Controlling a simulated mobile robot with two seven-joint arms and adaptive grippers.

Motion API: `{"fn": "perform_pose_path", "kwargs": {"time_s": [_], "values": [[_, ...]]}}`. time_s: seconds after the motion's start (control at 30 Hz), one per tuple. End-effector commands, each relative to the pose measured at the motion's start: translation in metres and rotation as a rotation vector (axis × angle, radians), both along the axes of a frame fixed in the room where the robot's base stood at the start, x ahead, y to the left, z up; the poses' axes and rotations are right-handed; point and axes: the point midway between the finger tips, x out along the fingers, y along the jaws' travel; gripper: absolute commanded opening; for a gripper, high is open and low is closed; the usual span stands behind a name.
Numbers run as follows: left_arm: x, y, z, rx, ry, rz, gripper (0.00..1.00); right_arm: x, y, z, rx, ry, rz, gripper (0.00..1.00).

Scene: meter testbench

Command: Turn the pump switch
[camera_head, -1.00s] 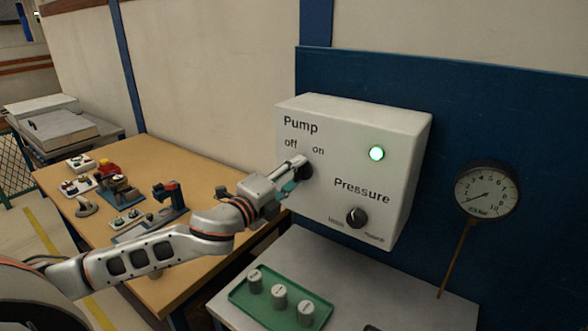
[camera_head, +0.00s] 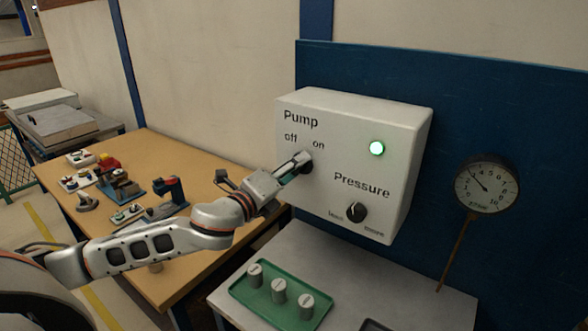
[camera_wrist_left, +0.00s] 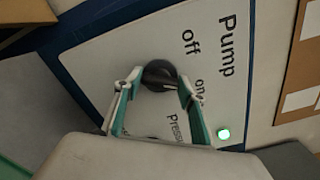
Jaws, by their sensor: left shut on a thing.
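The pump switch (camera_head: 307,167) is a dark round knob below the "off" and "on" labels on the white control box (camera_head: 398,140). It also shows in the wrist view (camera_wrist_left: 158,74). My left gripper (camera_head: 299,163) is shut on this knob. In the wrist view its two teal-lined fingers (camera_wrist_left: 159,86) stand on opposite sides of the knob. In the head view the fingers partly cover the knob, and its exact pointer direction is hard to tell. The green lamp (camera_head: 377,148) on the box is lit. My right gripper is not in view.
The pressure knob (camera_head: 356,212) sits lower right on the box. A round gauge (camera_head: 486,184) is to the right, its needle pointing up-left. A green tray (camera_head: 240,291) with 3 grey cylinders lies below. A wooden table (camera_head: 165,277) with several devices is at left.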

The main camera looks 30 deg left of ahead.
Motion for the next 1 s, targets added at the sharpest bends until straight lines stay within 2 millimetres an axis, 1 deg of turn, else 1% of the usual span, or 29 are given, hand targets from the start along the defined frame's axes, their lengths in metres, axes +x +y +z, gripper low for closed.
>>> {"fn": "perform_pose_path", "kwargs": {"time_s": [0.1,0.13,0.17,0.2,0.5,0.63,0.73,1.0], "values": [[0.000,0.000,-0.001,0.005,0.001,0.001,0.19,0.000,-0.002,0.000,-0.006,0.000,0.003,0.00],[0.000,0.000,-0.001,0.005,0.001,0.001,0.45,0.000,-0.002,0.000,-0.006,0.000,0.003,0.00],[0.000,0.000,-0.001,0.005,0.001,0.001,0.53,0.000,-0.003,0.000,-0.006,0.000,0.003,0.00],[0.000,0.000,-0.001,0.004,0.001,0.001,0.57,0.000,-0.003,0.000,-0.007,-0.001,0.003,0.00],[0.000,0.000,0.000,0.002,0.001,0.001,0.57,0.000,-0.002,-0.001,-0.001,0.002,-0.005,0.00],[-0.006,0.001,0.000,0.001,0.001,0.001,0.57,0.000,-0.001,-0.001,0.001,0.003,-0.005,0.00],[-0.017,0.003,-0.001,0.003,0.002,0.000,0.57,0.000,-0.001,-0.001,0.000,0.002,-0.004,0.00],[-0.055,0.008,-0.002,0.004,0.003,0.000,0.57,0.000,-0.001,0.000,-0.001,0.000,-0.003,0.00]]}}
